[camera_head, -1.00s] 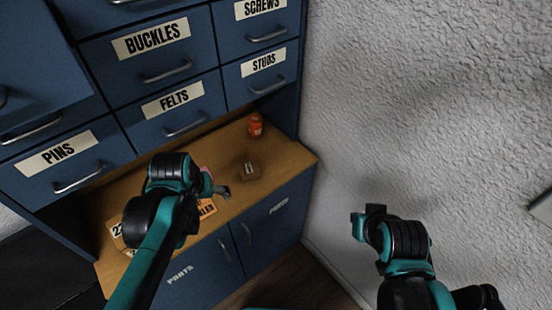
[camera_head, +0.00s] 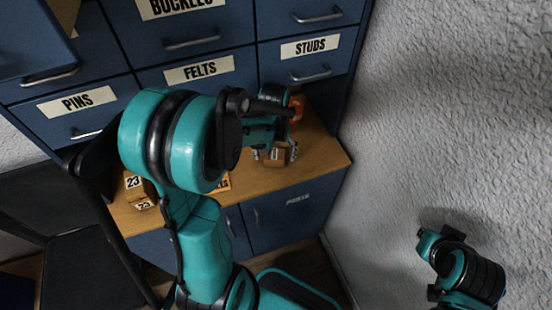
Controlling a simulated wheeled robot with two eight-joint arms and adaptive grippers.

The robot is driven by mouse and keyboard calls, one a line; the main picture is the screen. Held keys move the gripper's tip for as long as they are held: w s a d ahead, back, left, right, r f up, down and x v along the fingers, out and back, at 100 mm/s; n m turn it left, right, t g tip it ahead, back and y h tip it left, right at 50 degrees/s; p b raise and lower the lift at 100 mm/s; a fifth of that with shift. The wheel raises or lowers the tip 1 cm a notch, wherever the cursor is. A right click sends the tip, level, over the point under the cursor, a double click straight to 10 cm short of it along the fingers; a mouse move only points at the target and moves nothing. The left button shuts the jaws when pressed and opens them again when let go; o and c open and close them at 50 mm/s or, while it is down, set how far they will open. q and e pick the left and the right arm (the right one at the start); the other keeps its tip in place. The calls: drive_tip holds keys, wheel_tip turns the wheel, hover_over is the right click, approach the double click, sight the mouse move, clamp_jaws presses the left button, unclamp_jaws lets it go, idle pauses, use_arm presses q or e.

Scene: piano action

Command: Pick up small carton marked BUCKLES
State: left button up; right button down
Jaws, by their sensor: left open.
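An orange carton (camera_head: 222,184) with the end of a black word, apparently "LES", lies on the wooden counter (camera_head: 320,165). Most of it is hidden behind my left arm. My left gripper (camera_head: 274,154) is open, to the right of this carton, over a small brown box (camera_head: 279,157). Its fingers partly cover the brown box; I cannot tell whether they touch it. My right gripper (camera_head: 428,240) is at the right, in front of the wall and away from the counter. Its jaw state is unclear.
A red-orange jar (camera_head: 297,107) stands behind the brown box, close to the gripper. Blue labelled drawers (camera_head: 195,72) rise behind. The textured wall (camera_head: 450,120) bounds the right side.

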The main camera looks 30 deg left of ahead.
sight(274, 159)
use_arm(q)
wheel_tip(274, 159, down, 3)
drive_tip(key=shift+a+f+b, duration=0.1)
drive_tip(key=shift+f+b, duration=0.05)
drive_tip(key=shift+b, duration=0.35)
drive_tip(key=c, duration=1.2)
